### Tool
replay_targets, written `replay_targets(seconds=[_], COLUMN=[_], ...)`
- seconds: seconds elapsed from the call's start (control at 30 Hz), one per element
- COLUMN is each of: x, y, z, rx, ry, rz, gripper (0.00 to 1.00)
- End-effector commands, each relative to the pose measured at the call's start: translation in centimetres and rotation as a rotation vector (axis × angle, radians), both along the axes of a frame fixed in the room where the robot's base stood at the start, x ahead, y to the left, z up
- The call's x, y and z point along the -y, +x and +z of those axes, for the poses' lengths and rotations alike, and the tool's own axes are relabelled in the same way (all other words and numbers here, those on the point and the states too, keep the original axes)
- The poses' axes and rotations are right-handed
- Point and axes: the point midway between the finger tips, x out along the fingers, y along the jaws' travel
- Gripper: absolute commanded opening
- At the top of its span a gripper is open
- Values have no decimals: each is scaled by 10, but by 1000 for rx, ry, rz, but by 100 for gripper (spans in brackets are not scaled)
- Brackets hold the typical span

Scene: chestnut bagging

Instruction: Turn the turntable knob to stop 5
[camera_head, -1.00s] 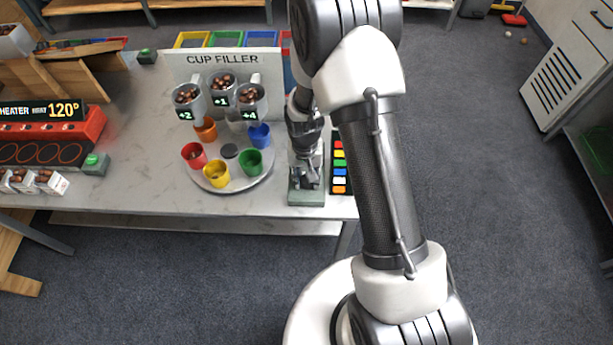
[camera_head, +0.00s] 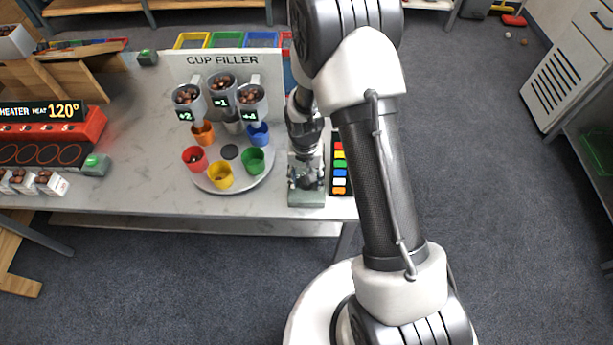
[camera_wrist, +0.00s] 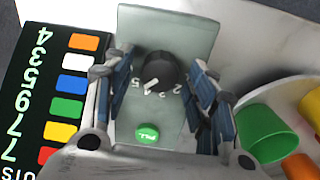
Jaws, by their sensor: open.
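The dark round turntable knob (camera_wrist: 159,71) sits on a grey-green control box (camera_wrist: 180,30) with numerals around it. A white mark shows on its lower left edge; I cannot tell exactly which numeral it points to. My gripper (camera_wrist: 160,88) is open, with one finger on each side of the knob and gaps between. In the head view, my gripper (camera_head: 306,178) is over the box (camera_head: 305,199) at the table's front edge and hides the knob. The round turntable (camera_head: 236,184) carries red (camera_head: 195,159), yellow (camera_head: 220,176), green (camera_head: 254,161), blue (camera_head: 258,134) and orange cups (camera_head: 203,134).
A green button (camera_wrist: 148,133) is on the box below the knob. A black colour-coded panel (camera_head: 340,181) lies right of the box. The cup filler (camera_head: 222,60) with chestnut hoppers stands behind the turntable. The heater (camera_head: 50,135) is at left.

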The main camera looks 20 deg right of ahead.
Motion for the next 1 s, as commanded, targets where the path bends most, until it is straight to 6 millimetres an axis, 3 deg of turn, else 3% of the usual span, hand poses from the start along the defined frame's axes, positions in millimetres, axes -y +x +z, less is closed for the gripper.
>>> replay_targets(seconds=[0.37,0.8,1.0], x=[0,-2,-2], y=[1,1,1], z=[8,94,116], rx=[2,3,0], ry=[0,0,0], rz=[0,0,1], gripper=[53,53,53])
